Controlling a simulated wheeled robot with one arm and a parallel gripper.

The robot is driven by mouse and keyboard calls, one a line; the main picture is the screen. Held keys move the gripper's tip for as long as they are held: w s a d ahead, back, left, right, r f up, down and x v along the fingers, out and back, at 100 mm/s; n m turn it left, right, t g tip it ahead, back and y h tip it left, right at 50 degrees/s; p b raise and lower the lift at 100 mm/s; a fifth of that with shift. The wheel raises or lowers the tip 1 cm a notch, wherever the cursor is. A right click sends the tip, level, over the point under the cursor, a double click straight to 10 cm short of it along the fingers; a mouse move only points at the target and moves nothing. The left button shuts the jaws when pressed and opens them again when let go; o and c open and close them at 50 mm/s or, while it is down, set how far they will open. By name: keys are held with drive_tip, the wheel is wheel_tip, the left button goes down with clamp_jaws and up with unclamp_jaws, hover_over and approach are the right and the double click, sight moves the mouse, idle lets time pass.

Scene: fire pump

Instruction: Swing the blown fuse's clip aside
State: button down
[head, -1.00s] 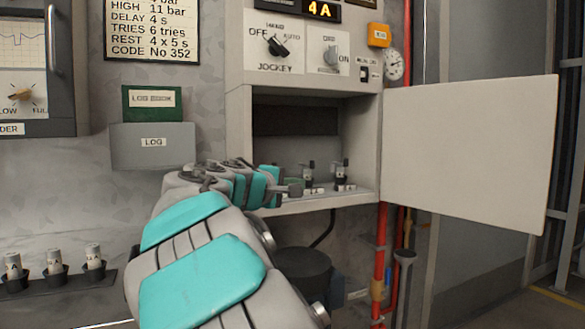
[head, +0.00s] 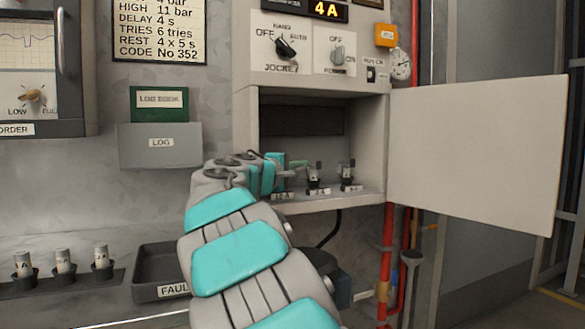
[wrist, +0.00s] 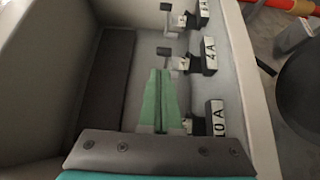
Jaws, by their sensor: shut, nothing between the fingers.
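The fuse compartment (head: 268,104) is open. A row of fuse holders stands on its floor: the 10 A label (head: 282,196) at left, the middle holder (head: 314,178) labelled 4A in the wrist view (wrist: 209,55), and a right holder (head: 347,176). In the wrist view, the middle and far holders each show a grey clip lever (wrist: 165,51) sticking up. My gripper (head: 299,164) is inside the opening, over the 10 A place. Its green fingers (wrist: 161,73) are shut and empty, tips just short of the 4A clip; contact cannot be told. The 10 A clip is mostly hidden.
The cabinet door (head: 475,150) hangs open to the right. Three spare fuses stand in a rack (head: 62,284) at lower left, beside a dark tray (head: 160,270). Red pipes (head: 388,260) run below the cabinet.

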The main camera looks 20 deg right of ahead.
drive_tip(key=shift+x, duration=2.1)
